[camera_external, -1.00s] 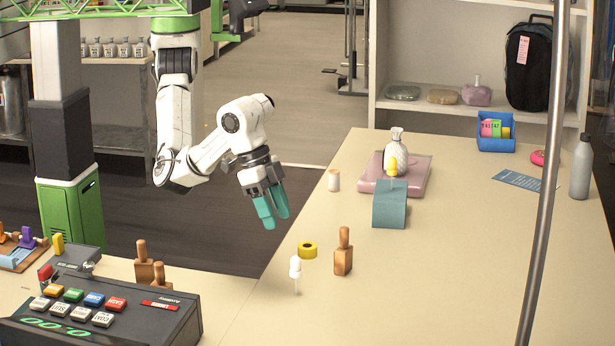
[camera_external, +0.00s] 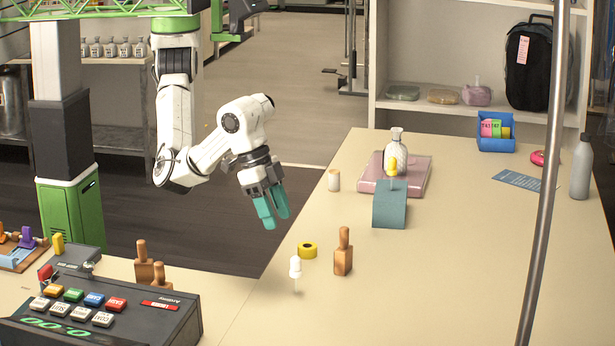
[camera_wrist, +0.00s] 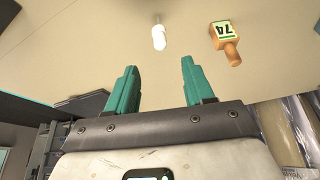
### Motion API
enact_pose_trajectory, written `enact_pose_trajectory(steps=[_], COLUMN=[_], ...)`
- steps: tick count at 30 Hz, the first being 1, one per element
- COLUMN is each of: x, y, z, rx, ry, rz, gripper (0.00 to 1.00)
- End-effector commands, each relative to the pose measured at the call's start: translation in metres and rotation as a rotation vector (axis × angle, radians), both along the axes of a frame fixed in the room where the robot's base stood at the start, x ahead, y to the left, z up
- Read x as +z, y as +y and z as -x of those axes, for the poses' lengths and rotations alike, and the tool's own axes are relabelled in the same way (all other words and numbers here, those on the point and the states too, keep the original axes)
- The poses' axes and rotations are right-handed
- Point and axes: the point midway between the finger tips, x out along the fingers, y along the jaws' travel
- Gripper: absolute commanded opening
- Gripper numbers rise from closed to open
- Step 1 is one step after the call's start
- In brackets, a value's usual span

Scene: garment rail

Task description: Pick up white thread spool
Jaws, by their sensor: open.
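Two small white things stand on the beige table: a pale, short cylinder (camera_external: 334,180) near its left edge, and a white rounded piece on a thin stem (camera_external: 295,267) nearer the front. The short cylinder looks most like the spool, but I cannot tell for sure.
A metal pole (camera_external: 546,190) rises at right. The table's right front is clear.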

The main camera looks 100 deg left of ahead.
Motion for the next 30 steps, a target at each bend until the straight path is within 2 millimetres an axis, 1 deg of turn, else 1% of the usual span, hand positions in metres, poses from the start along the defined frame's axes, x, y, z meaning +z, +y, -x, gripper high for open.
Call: enact_pose_trajectory(steps=[7, 10, 11, 17, 20, 23, 25, 26, 27, 28, 29, 30], x=[0.0, 0.0, 0.0, 0.0, 0.005, 0.022, 0.046, 0.059, 0.08, 0.096, 0.113, 0.136], y=[0.0, 0.0, 0.0, 0.0, -0.003, -0.01, -0.015, -0.017, -0.017, -0.015, -0.013, -0.006], z=[0.0, 0.0, 0.0, 0.0, -0.01, -0.036, -0.063, -0.076, -0.094, -0.106, -0.118, -0.133], rx=[0.0, 0.0, 0.0, 0.001, 0.001, 0.011, 0.027, 0.038, 0.056, 0.073, 0.09, 0.118], ry=[0.0, 0.0, 0.0, -0.002, -0.029, -0.114, -0.208, -0.255, -0.322, -0.372, -0.422, -0.488], rz=[0.0, 0.0, 0.0, 0.002, 0.038, 0.148, 0.272, 0.334, 0.423, 0.49, 0.558, 0.646], gripper=[0.53, 0.63, 0.64, 0.64, 0.64, 0.64, 0.64, 0.64, 0.64, 0.64, 0.64, 0.64])
